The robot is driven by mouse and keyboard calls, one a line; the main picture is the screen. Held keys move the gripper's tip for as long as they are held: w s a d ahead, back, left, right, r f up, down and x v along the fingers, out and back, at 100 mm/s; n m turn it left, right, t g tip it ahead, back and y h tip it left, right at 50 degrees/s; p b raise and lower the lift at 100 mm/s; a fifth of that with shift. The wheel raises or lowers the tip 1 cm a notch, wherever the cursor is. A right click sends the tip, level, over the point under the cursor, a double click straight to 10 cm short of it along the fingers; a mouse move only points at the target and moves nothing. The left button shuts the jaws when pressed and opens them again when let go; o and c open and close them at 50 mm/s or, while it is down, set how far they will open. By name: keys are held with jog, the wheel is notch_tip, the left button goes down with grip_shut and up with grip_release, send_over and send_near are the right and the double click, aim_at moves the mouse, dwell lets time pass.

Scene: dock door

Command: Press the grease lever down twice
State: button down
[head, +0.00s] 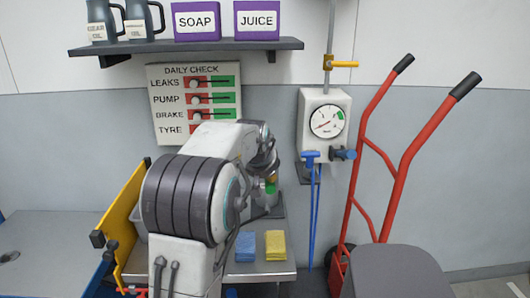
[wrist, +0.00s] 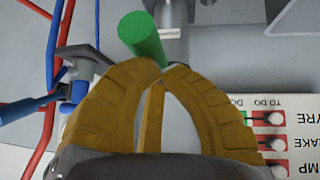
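The grease lever shows in the wrist view as a thick green grip (wrist: 143,38), slanting just beyond my fingertips. Its lower end meets the fingertips in the picture; I cannot tell whether they touch. My gripper (wrist: 164,68) has tan fingers whose tips come together, with nothing visible held between them. In the head view a bit of the green grip (head: 271,187) shows beside my wrist, above the bench. My arm hides most of the gripper and the rest of the lever there.
The grey bench (head: 262,269) holds a blue cloth (head: 245,246) and a yellow cloth (head: 275,245). A gauge box (head: 325,121) with a blue valve and hanging hoses is to the right, beside a red hand truck (head: 402,170). The daily check board (head: 196,100) hangs behind my arm.

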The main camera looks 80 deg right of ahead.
jog(key=shift+a+f+b, duration=0.15)
jog(key=shift+f+b, duration=0.45)
jog(key=shift+f, duration=0.3)
jog(key=shift+a, duration=0.1)
jog(key=p+v, duration=0.2)
jog(key=v, duration=1.1)
jog(key=shift+d+r, duration=0.25)
jog(key=shift+r, duration=0.15)
jog(key=shift+w, duration=0.15)
dwell(0.7)
